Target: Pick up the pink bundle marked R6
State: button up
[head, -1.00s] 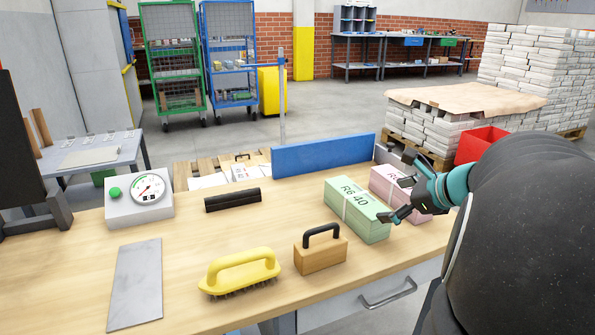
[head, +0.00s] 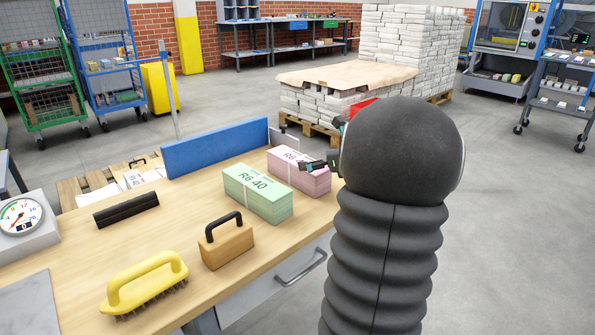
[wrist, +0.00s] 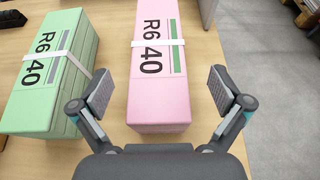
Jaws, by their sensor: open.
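The pink bundle (head: 302,172) lies on the wooden bench near its right end. In the wrist view the pink bundle (wrist: 160,75) shows a white strap and the marking R6 40 on its top. My gripper (head: 322,163) is at the pink bundle's right end in the head view, partly hidden by my arm. In the wrist view my gripper (wrist: 158,92) is open and empty, its fingers apart on either side of the bundle's near end. A green bundle (head: 258,194), also marked R6 40, lies to the left of the pink one, with a gap between them.
A blue upright board (head: 215,147) stands along the bench's back edge. A wooden block with a black handle (head: 227,244), a yellow brush (head: 143,283) and a black bar (head: 126,209) lie to the left. Floor right of the bench is clear.

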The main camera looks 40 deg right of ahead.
aim_at(298, 158)
jog(key=shift+r+x, duration=0.15)
jog(key=shift+x, duration=1.25)
jog(key=shift+r+x, duration=0.1)
jog(key=shift+x, duration=1.3)
jog(key=shift+a, duration=0.15)
jog(key=c, duration=1.8)
jog(key=shift+r, duration=0.15)
jog(key=shift+c, duration=0.5)
jog(key=shift+r, duration=0.15)
